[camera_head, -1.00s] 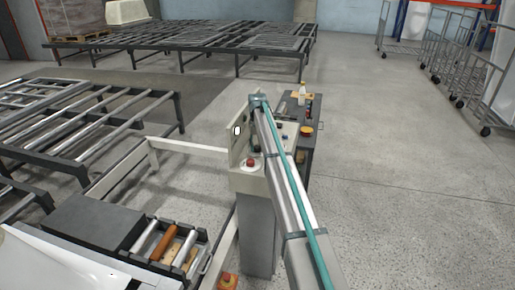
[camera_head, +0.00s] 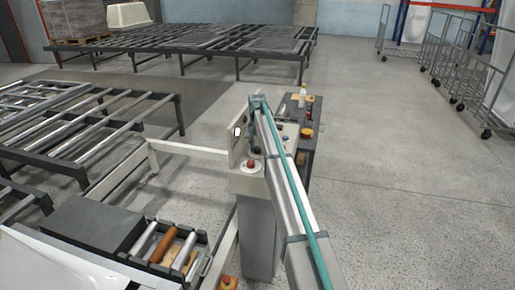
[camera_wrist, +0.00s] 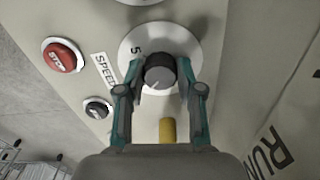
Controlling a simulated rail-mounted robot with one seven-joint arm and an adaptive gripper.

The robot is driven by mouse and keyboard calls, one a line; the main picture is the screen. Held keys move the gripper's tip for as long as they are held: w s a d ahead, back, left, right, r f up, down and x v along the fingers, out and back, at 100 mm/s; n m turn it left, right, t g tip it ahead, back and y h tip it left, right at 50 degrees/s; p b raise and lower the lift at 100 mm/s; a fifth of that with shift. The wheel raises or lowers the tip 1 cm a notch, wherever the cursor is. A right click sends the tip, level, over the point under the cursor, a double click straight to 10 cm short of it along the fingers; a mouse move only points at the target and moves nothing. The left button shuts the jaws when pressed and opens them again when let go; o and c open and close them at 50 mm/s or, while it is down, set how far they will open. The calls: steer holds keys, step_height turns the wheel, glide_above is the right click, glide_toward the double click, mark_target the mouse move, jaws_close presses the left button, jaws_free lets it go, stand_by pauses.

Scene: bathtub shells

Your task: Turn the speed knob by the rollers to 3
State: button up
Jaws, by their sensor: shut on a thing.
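The speed knob (camera_wrist: 160,72) is black with a grey face, on a round white dial plate in the wrist view. A "5" and the word SPEED (camera_wrist: 103,70) show to its left; no 3 is readable. A pale mark on the knob points down and left. My gripper (camera_wrist: 160,73) has one finger on each side of the knob and is shut on it. In the head view the knob is hidden by my arm at the control panel (camera_head: 247,184). The rollers (camera_head: 164,241), some grey and one orange, lie in a dark frame at lower left.
A red STOP button (camera_wrist: 62,55), a small black switch (camera_wrist: 97,108) and a yellow cylinder (camera_wrist: 167,130) are close to the fingers. A dark cabinet (camera_head: 309,150) with items on top stands behind the panel. Roller tables (camera_head: 90,125) fill the left; open floor lies right.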

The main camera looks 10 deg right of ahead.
mark_target(257, 148)
stand_by(0.3)
steer(key=o, duration=1.1)
steer(key=shift+o, duration=0.2)
steer(key=shift+r, duration=0.1)
step_height(257, 148, up, 12)
